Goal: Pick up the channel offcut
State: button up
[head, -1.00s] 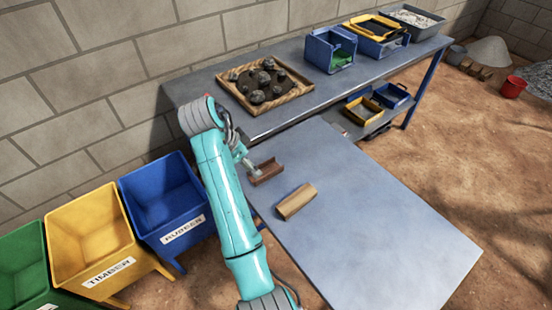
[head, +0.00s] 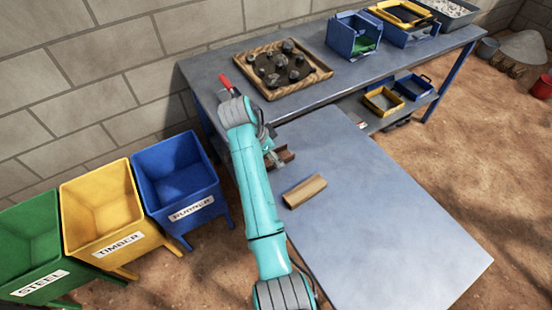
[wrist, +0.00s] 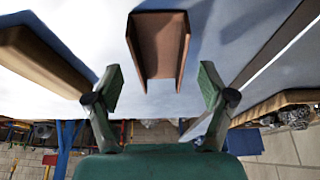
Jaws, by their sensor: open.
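The channel offcut (head: 286,155) is a short rust-brown U-shaped piece on the blue-grey table (head: 385,225), near its far left edge. My arm and gripper partly hide it in the head view. In the wrist view the channel offcut (wrist: 158,45) lies just ahead of the gap between my fingers, with its open end facing me. My gripper (wrist: 160,88) is open and empty, one finger on each side of that gap. In the head view my gripper (head: 273,159) is beside the offcut; whether they touch is unclear.
A tan block (head: 304,191) lies on the table close in front of the offcut. A bench behind holds a wooden tray of rocks (head: 322,71) and a blue bin (head: 354,36). Steel, timber and rubber bins (head: 178,175) stand at left. The table's right part is clear.

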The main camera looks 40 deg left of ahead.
jog(key=shift+x, duration=0.9)
grip_shut()
jog(key=shift+r, duration=0.15)
notch_tip(320, 180, up, 10)
